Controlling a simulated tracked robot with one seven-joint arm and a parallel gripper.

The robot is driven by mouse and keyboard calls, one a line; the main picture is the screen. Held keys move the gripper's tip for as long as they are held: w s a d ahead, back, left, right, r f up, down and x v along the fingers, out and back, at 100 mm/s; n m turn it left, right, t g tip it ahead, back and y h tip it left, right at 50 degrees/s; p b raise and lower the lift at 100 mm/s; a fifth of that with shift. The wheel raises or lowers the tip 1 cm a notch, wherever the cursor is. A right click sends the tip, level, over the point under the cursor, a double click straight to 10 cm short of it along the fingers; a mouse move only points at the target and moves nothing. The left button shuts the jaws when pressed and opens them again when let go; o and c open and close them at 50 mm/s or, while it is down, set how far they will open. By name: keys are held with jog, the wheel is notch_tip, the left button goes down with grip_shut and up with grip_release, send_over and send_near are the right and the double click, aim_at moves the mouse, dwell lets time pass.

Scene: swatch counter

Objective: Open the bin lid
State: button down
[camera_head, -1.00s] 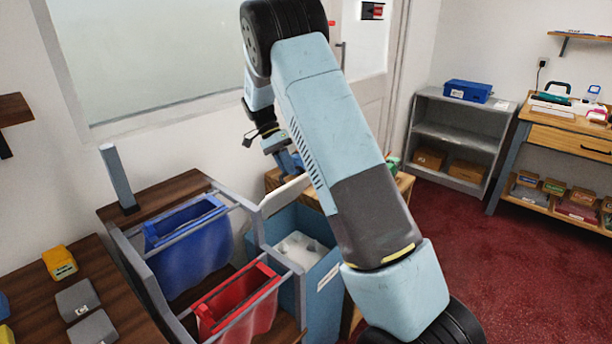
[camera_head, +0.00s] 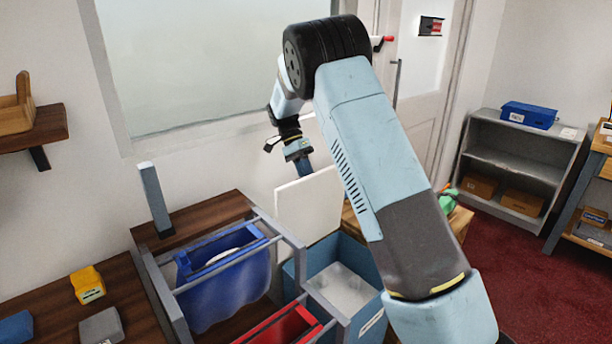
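The bin (camera_head: 372,262) is a teal-blue box with a white label, standing right of the bag frame. Its interior shows pale contents. Its white lid (camera_head: 306,208) stands nearly upright at the back left of the opening. My gripper (camera_head: 304,165) is above the lid's top edge, seen small and from behind. I cannot tell whether its fingers touch the lid or are open or shut. My arm hides part of the bin's right side.
A grey frame (camera_head: 165,296) holds a blue bag (camera_head: 226,292) and a red bag (camera_head: 285,330) left of the bin. A grey post (camera_head: 155,200) stands on the wooden counter behind. A grey shelf (camera_head: 512,165) stands at the right, with red carpet (camera_head: 520,275) clear in front.

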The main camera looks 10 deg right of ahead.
jog(key=shift+w+d, duration=0.15)
jog(key=shift+d, duration=0.05)
jog(key=c, duration=1.4)
grip_release()
jog(key=shift+c, duration=0.2)
jog(key=o, duration=0.3)
jog(key=shift+a+r, duration=0.1)
jog(key=shift+a, duration=0.15)
jog(key=shift+v, duration=6.8)
